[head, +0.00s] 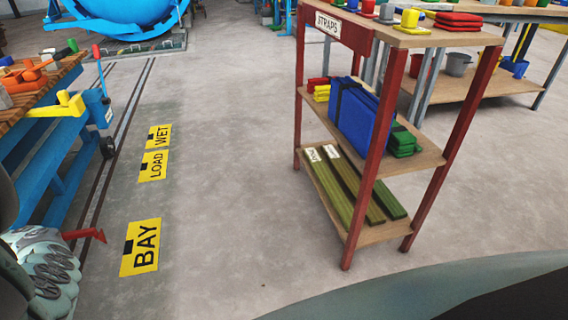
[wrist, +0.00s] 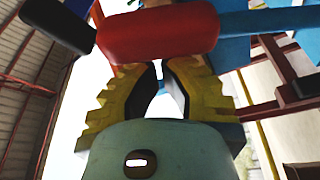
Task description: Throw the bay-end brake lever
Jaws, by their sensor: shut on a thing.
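In the wrist view my gripper (wrist: 160,75) has yellow ribbed fingers, shut on a red rounded handle (wrist: 160,35) lying across the fingertips. A black piece sits at the handle's left end and a blue bar runs off to its right. The contact at the tips is partly hidden by the handle. In the head view the blue cart (head: 58,165) stands at the left, and its far-end lever (head: 97,55) has a red knob. My arm covers the cart's near end, so the fingers and held handle do not show clearly there. A red bent piece (head: 85,235) shows beside my arm.
Floor signs BAY (head: 141,262), LOAD (head: 153,166) and WET (head: 158,136) lie right of a dark floor rail (head: 110,115). A red-framed strap shelf (head: 375,150) stands at the right. The floor between is clear. A blue round vessel (head: 125,12) is at the back.

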